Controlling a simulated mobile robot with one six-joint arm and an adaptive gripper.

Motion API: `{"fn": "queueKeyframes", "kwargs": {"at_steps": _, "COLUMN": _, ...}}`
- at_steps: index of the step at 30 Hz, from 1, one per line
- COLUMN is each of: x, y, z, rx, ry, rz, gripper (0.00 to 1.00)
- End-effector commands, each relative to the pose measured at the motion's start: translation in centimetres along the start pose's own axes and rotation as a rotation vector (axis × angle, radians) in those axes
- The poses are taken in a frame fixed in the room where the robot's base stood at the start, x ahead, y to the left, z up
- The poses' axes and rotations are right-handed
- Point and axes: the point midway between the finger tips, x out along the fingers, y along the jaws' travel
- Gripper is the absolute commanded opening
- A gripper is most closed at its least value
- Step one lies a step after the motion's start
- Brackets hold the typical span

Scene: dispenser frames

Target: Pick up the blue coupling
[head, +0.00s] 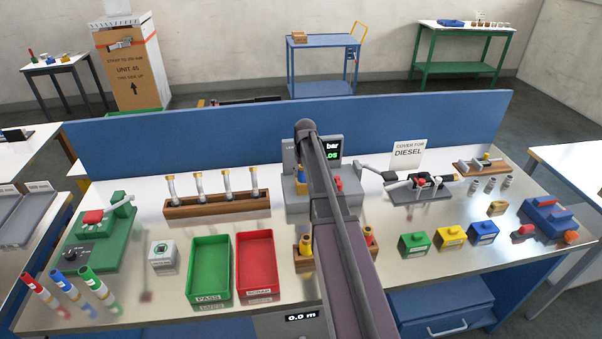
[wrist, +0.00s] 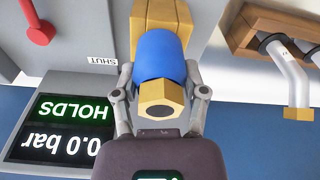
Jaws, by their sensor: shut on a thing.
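The blue coupling (wrist: 160,55) has a round blue sleeve and a brass hex end that faces the wrist camera. My gripper (wrist: 160,80) is shut on it, with one finger on each side of the sleeve. Brass (wrist: 165,12) shows beyond the sleeve against the grey test rig; I cannot tell whether the coupling is still joined to the rig there. My arm hides the gripper in that view.
The grey rig (head: 293,199) has a red lever (wrist: 40,35) and a display (wrist: 58,130) reading HOLDS and 0.0 bar. A wooden rack (head: 218,208) with several pipes stands left. A green tray (head: 209,268) and red tray (head: 257,265) lie in front. A blue panel stands behind.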

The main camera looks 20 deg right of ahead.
Motion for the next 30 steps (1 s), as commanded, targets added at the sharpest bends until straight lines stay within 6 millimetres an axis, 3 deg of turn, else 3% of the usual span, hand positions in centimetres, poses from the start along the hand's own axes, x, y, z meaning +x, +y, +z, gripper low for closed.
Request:
{"fn": "queueKeyframes", "kwargs": {"at_steps": 11, "x": -2.3, "y": 0.0, "z": -0.3, "rx": 0.0, "ry": 0.001, "rz": 0.0, "gripper": 0.0}}
{"fn": "queueKeyframes", "kwargs": {"at_steps": 30, "x": -8.6, "y": -0.1, "z": -1.1, "rx": -0.001, "ry": 0.001, "rz": 0.0, "gripper": 0.0}}
